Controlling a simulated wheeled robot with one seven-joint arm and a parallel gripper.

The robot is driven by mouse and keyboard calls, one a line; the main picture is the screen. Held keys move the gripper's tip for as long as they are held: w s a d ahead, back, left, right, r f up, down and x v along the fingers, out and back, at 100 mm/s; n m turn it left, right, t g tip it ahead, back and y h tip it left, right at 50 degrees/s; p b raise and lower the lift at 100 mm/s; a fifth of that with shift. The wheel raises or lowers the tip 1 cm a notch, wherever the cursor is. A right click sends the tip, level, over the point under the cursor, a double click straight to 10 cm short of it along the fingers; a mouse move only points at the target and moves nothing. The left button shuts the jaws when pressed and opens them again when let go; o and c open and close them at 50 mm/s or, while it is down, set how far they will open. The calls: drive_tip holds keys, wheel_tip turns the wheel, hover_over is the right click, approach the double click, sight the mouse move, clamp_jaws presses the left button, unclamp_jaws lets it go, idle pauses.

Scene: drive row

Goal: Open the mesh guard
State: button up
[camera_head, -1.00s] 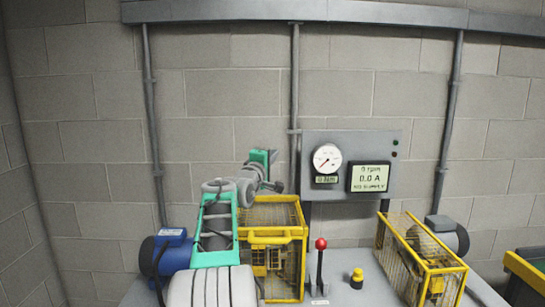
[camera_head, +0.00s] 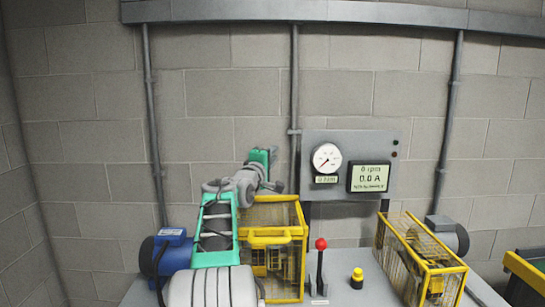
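A yellow mesh guard (camera_head: 276,232) stands on the grey bench, left of the middle, with a yellow bar handle along its upper front. It looks closed. Parts inside it show dimly through the mesh. A second yellow mesh guard (camera_head: 405,246) stands at the right in front of a grey motor. My green and grey arm reaches up over the left side of the first guard. My gripper lies at the far end of the arm, above the guard's back left; its fingers are hidden or too small to make out.
A red-knobbed lever (camera_head: 321,245) and a yellow button (camera_head: 357,278) stand on the bench (camera_head: 340,293) between the guards. A panel with a gauge (camera_head: 327,158) and a display (camera_head: 370,177) stands behind. A blue motor (camera_head: 165,252) is at left, a yellow-edged bin (camera_head: 525,267) at far right.

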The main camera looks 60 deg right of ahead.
drive_tip(key=o, duration=0.3)
drive_tip(key=a, duration=0.2)
drive_tip(key=a+b, duration=0.1)
drive_tip(key=a, duration=0.2)
drive_tip(key=a+f+b, duration=0.1)
drive_tip(key=a, duration=0.1)
drive_tip(key=shift+s+a, duration=0.3)
drive_tip(key=shift+a, duration=0.05)
